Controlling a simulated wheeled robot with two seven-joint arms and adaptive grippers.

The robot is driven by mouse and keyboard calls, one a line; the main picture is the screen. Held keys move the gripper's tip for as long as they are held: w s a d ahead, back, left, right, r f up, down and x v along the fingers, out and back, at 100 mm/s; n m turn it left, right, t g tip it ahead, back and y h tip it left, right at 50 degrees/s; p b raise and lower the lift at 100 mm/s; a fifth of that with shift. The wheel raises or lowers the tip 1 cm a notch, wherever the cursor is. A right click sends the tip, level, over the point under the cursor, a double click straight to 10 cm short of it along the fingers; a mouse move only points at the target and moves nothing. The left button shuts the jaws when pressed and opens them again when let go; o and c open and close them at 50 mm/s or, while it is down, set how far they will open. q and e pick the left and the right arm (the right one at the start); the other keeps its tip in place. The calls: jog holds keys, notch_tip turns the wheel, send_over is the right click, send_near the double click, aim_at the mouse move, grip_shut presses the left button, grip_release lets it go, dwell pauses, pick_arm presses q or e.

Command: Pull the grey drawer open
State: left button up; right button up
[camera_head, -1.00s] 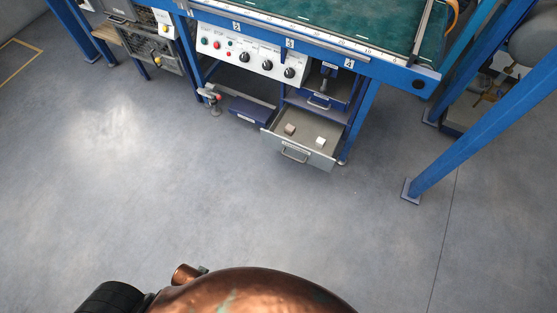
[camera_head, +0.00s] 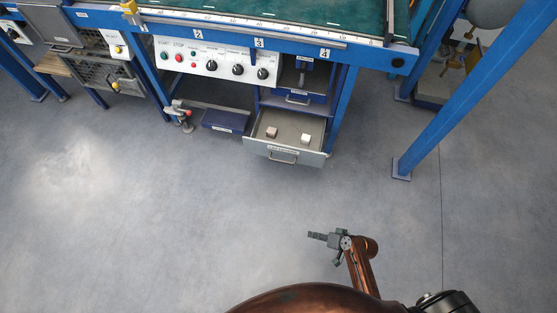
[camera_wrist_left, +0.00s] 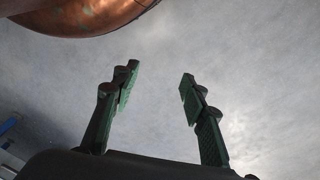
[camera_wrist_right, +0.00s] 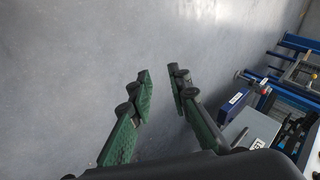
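The grey drawer (camera_head: 283,152) is pulled out from the lower right of the blue bench frame. Its handle (camera_head: 282,160) is on the front panel below a small label. A brownish block (camera_head: 271,132) and a white block (camera_head: 306,138) lie inside it. My right gripper (camera_head: 312,237) is apart from the drawer, in front of and below it in the head view. In the right wrist view its fingers (camera_wrist_right: 160,78) stand apart with nothing between them. My left gripper (camera_wrist_left: 158,75) is open and empty over bare floor; it does not show in the head view.
A blue post (camera_head: 480,95) slants down at the right. The floor in front is clear.

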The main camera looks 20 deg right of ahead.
jog(key=w+a+r+m+t+b, duration=0.15)
jog(key=w+m+t, duration=0.35)
jog(key=w, duration=1.1)
jog(key=m+t+h+b, duration=0.2)
jog(key=m+t, duration=0.2)
jog(key=m, duration=0.3)
send_near(282, 162)
jog(key=w+f, duration=0.2)
pick_arm(q)
jog(key=w+d+f+t+h+b, duration=0.1)
jog(key=w+d+f+t+b, duration=0.1)
jog(key=w, duration=0.5)
jog(key=shift+w+d+f+t+b, duration=0.15)
jog(key=shift+d+f+t+b, duration=0.3)
jog(key=shift+d+t, duration=0.9)
pick_arm(e)
jog(key=shift+t, duration=0.3)
jog(key=shift+r+x, duration=0.15)
jog(key=shift+x, duration=1.9)
jog(key=shift+r+x, duration=0.15)
jog(key=shift+x, duration=1.95)
pick_arm(q)
jog(key=shift+d, duration=0.15)
pick_arm(e)
jog(key=shift+a, duration=0.1)
jog(key=shift+c, duration=0.4)
grip_shut()
